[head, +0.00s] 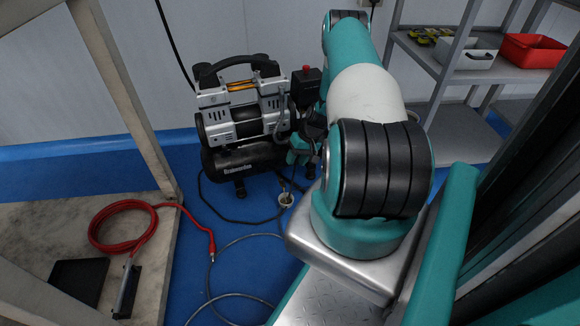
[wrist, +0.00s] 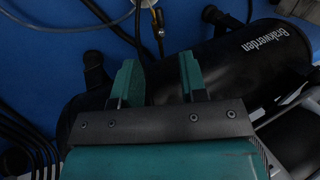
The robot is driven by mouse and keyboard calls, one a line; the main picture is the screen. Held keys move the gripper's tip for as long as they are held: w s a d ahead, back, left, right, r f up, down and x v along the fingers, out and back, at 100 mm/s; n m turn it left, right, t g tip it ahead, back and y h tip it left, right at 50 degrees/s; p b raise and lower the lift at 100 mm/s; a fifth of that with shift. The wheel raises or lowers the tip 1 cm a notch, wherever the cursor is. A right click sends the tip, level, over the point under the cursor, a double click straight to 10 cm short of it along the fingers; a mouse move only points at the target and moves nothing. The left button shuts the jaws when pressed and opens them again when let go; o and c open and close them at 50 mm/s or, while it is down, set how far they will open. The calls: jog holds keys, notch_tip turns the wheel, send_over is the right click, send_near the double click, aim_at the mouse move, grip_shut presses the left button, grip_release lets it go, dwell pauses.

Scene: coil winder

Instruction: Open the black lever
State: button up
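My gripper (wrist: 160,78) shows in the wrist view with its two teal fingers apart and nothing between them. It is over the black tank of the air compressor (wrist: 225,65). In the head view the compressor (head: 243,115) stands on the blue floor, and my gripper (head: 302,148) is at its right side, partly hidden by my arm. A small dark piece with a brass fitting (wrist: 157,22) shows beyond the fingertips at the top of the wrist view. I cannot tell whether it is the black lever. No lever is clear in the head view.
Thin hoses (head: 225,250) run over the floor in front of the compressor. A red hose (head: 130,207) lies on a worn board at the left. A metal shelf (head: 455,75) with a red bin (head: 532,50) stands at the right. A beam frame (head: 120,90) rises at the left.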

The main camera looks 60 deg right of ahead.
jog(key=p+v, duration=0.2)
jog(key=v, duration=0.5)
jog(key=shift+f, duration=0.1)
